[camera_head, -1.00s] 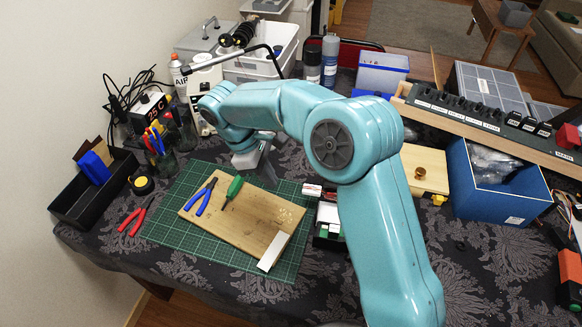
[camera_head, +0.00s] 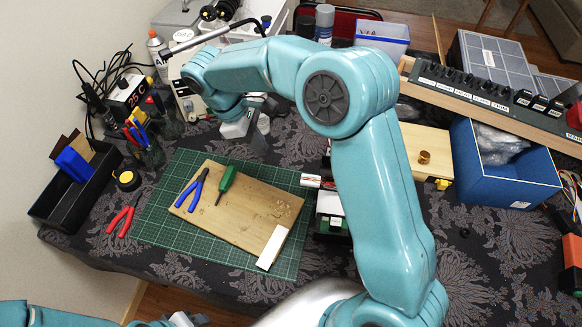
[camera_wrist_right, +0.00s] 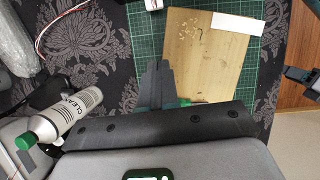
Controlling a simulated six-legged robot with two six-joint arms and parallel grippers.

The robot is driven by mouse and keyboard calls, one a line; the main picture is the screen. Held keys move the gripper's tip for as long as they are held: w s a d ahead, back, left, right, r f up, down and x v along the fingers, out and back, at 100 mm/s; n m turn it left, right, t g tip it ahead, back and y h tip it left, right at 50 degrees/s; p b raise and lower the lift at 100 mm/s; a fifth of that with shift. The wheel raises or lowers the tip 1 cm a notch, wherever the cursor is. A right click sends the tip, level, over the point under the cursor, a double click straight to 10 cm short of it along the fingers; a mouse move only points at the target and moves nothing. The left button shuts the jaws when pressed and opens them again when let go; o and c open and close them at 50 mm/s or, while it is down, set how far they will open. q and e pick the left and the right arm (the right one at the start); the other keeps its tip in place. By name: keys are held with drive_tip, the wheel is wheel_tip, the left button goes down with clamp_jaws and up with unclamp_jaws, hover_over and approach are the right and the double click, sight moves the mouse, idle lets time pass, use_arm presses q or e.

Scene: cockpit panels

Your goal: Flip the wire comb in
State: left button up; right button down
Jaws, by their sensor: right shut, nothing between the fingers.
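I cannot make out a wire comb for certain in either view. My right gripper (camera_head: 261,150) is shut and empty above the back edge of the green cutting mat (camera_head: 165,232) in the head view. In the right wrist view its fingers (camera_wrist_right: 157,82) lie together, pointing beside the wooden board (camera_wrist_right: 192,62). My left gripper (camera_head: 183,319) shows only in part at the bottom edge of the head view; its jaws cannot be read.
Blue pliers (camera_head: 192,192), a green-handled tool (camera_head: 226,182) and a white strip (camera_head: 271,248) lie on the board. Red pliers (camera_head: 123,218) lie left. A blue box (camera_head: 495,187) stands right. The front cloth is mostly clear.

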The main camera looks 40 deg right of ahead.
sight(310, 181)
drive_tip(key=x, duration=0.9)
drive_tip(key=s+d, duration=0.1)
drive_tip(key=s+d+f+p, duration=0.1)
drive_tip(key=s+d, duration=0.1)
